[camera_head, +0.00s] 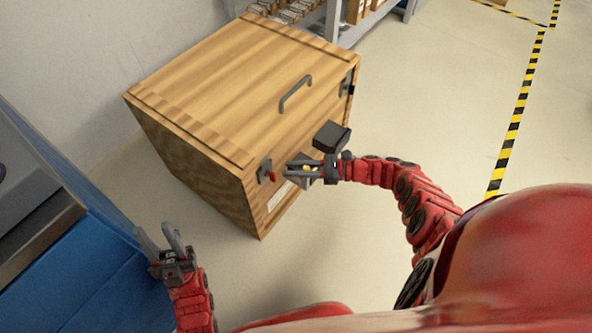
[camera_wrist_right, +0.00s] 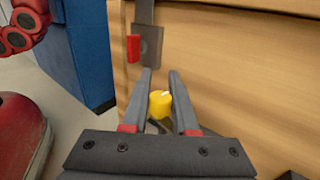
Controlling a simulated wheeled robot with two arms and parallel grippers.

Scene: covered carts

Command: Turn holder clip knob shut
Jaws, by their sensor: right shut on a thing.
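A yellow knob (camera_wrist_right: 160,104) with a pale mark shows between the fingers of my right gripper (camera_wrist_right: 162,80) in the right wrist view. The gripper is shut on it. In the head view my right gripper (camera_head: 290,168) is at the front of the wooden box (camera_head: 225,85), and only a bit of yellow (camera_head: 306,168) shows. A pale plate (camera_head: 280,196) is on the box front below that gripper, partly hidden by it. The clip itself is hard to make out. My left gripper (camera_head: 155,232) is open and empty, left of the box.
A grey latch with a red tab (camera_head: 267,172) is on the box, just beyond my right gripper, and also in the wrist view (camera_wrist_right: 147,45). A grey handle (camera_head: 295,94) is further along. A blue cart (camera_head: 85,265) stands at the left. The floor at the right is clear.

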